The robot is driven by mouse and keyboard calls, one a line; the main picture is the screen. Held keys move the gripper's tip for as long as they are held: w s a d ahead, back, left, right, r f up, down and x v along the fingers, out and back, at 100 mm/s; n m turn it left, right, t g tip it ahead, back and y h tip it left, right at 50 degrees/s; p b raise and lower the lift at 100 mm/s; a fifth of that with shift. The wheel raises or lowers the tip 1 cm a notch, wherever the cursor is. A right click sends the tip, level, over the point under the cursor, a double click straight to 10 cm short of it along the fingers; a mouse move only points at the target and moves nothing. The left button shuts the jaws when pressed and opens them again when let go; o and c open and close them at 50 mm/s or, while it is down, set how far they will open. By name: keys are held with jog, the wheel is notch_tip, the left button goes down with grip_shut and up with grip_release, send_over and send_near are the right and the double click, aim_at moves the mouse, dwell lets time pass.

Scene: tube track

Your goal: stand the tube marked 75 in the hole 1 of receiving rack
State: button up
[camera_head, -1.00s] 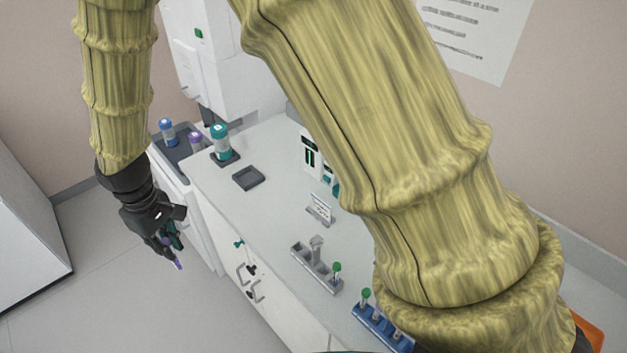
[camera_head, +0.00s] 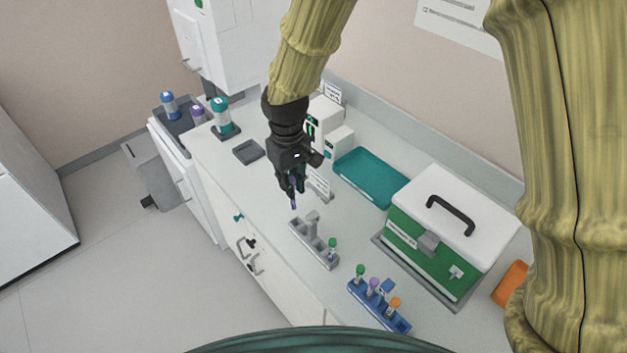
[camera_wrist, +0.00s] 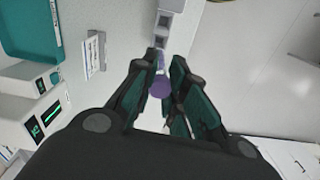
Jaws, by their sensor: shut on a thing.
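My gripper (camera_head: 293,190) is shut on a purple-capped tube (camera_head: 294,204), held above the counter just behind the far end of the grey rack. In the wrist view my gripper (camera_wrist: 166,82) shows the tube's purple cap (camera_wrist: 160,88) between its fingers. The number on the tube cannot be read. The grey rack (camera_head: 306,239) has square holes and a raised piece in its middle; one green-capped tube (camera_head: 332,245) stands at its near end. A blue rack (camera_head: 375,305) nearby holds green-, purple- and orange-capped tubes. Which rack is the receiving one is not readable.
A small sign (camera_head: 319,184) stands behind the grey rack. A teal tray (camera_head: 370,176) and a green box with a white lid (camera_head: 435,235) lie to the right. White devices (camera_head: 325,118) stand at the back. A dark square dish (camera_head: 248,151) sits left.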

aim_at(295, 209)
jog(key=shift+d+f, duration=0.15)
jog(key=shift+f, duration=0.05)
jog(key=shift+s+f+b, duration=0.1)
jog(key=shift+f+b, duration=1.8)
jog(key=shift+f, duration=0.3)
jog(key=shift+f+p, duration=0.4)
jog(key=shift+p, duration=0.05)
jog(key=shift+f+b, duration=0.4)
jog(key=shift+f, duration=0.85)
dwell(0.5)
jog(key=o, duration=0.9)
jog(key=shift+c, duration=0.2)
